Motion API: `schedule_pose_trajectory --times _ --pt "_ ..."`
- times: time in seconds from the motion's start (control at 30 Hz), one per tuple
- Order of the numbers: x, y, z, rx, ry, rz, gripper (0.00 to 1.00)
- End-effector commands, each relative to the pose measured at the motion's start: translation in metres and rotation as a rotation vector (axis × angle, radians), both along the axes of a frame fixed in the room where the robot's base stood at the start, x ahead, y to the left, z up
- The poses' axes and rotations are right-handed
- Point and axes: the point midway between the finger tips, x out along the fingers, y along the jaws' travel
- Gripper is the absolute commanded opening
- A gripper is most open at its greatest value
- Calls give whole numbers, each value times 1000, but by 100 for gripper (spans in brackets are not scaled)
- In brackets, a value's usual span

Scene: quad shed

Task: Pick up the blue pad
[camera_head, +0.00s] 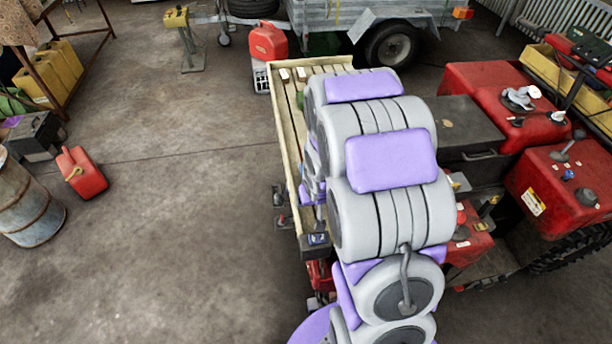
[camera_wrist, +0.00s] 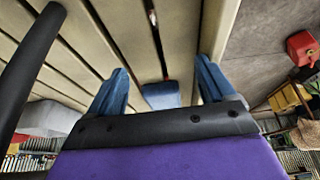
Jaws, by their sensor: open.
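The pad's lower part is hidden by my gripper's black palm. In the head view my own grey and purple arm covers much of the slatted bench (camera_head: 283,120), and I cannot make out the pad or the fingers clearly there.
A red can (camera_head: 268,42) stands beyond the bench, near a trailer wheel (camera_head: 392,46). Red machinery (camera_head: 485,80) is close on the right. A small dark-blue piece (camera_head: 318,239) is at the bench's near corner. Open floor lies left, with another red can (camera_head: 82,172) and a barrel (camera_head: 28,205).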

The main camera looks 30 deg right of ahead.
Motion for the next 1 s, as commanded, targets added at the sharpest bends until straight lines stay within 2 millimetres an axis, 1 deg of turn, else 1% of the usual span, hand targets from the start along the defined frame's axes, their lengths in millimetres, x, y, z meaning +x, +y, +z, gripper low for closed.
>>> schedule_pose_trajectory --times 0.13,0.33,0.4,0.67,0.87,1.0 --pt "21 -11 -2 5 -6 -4 83" --pt "51 -14 0 -1 -6 -3 83" --pt "57 -15 0 -1 -4 -2 83" --pt "67 -18 0 -1 -2 -2 83" --pt "89 -25 -2 1 -1 -3 83" --pt "107 -30 0 0 -4 -2 83"
